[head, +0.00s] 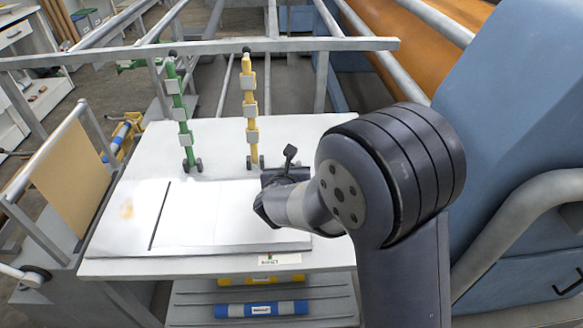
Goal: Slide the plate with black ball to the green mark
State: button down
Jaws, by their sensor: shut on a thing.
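A flat white plate (195,215) lies on the white table top (215,140). A dark slot (160,215) runs across its left part and a faint seam shows near its middle. My gripper (268,205) is low over the plate's right part, at the far end of my dark wrist. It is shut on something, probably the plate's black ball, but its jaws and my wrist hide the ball. A small label (268,260) with a tiny green and red mark is on the table's front edge. I cannot tell whether this is the green mark.
A green post (180,110) and a yellow post (249,105) with grey blocks stand behind the plate. A grey rail (200,48) crosses behind them. A tan panel (70,180) stands left, and a blue machine housing (520,140) right.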

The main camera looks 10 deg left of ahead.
jog(key=shift+d, duration=0.15)
jog(key=c, duration=1.2)
grip_release()
jog(key=shift+c, duration=0.2)
jog(key=v, duration=1)
jog(key=shift+s+r+b, duration=0.2)
jog(key=shift+s+b, duration=0.1)
jog(key=shift+s, duration=0.05)
